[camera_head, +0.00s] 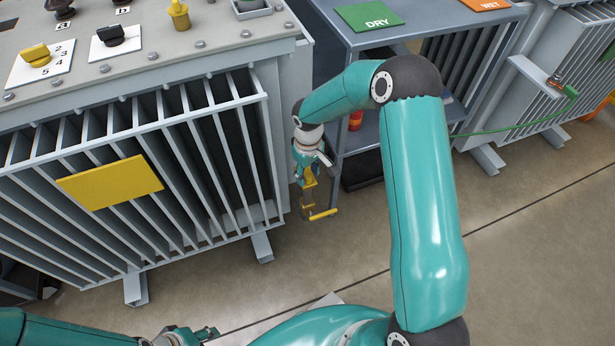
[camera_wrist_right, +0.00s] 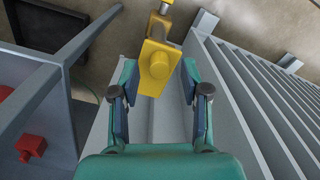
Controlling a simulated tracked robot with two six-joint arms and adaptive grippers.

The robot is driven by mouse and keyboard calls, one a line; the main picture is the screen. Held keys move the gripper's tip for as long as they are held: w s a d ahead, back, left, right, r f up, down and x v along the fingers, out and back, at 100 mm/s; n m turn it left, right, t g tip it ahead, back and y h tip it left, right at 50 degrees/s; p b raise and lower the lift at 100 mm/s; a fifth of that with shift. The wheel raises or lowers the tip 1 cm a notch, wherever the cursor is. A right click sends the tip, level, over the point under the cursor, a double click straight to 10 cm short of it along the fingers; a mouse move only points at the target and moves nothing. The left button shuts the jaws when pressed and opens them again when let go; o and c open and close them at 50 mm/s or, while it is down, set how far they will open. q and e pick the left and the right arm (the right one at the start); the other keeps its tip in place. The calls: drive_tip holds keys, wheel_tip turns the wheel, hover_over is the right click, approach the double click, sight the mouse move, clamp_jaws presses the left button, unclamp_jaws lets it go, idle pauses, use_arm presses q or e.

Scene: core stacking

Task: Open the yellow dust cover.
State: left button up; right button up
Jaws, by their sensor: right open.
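A yellow block with a round boss (camera_wrist_right: 158,65), apparently the dust cover, is on a fitting at the side of the grey transformer. In the head view, the yellow fitting (camera_head: 309,190) shows just below my right gripper (camera_head: 308,165), with a yellow handle (camera_head: 323,214) at its lower end. In the wrist view my right gripper (camera_wrist_right: 158,85) is open, with one finger on each side of the block. I cannot tell whether the fingers touch it. My left gripper (camera_head: 187,336) is at the bottom edge, partly cut off; its jaws are unclear.
The transformer's finned radiator (camera_head: 130,160) with a blank yellow plate (camera_head: 110,183) stands to the left. A grey-blue shelf table (camera_head: 340,40) with a green DRY mat (camera_head: 369,16) stands close to the right. The floor (camera_head: 520,230) in front is clear.

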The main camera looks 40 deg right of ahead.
drive_tip(key=shift+f, duration=0.55)
clamp_jaws()
drive_tip(key=shift+a, duration=0.15)
drive_tip(key=shift+d, duration=0.2)
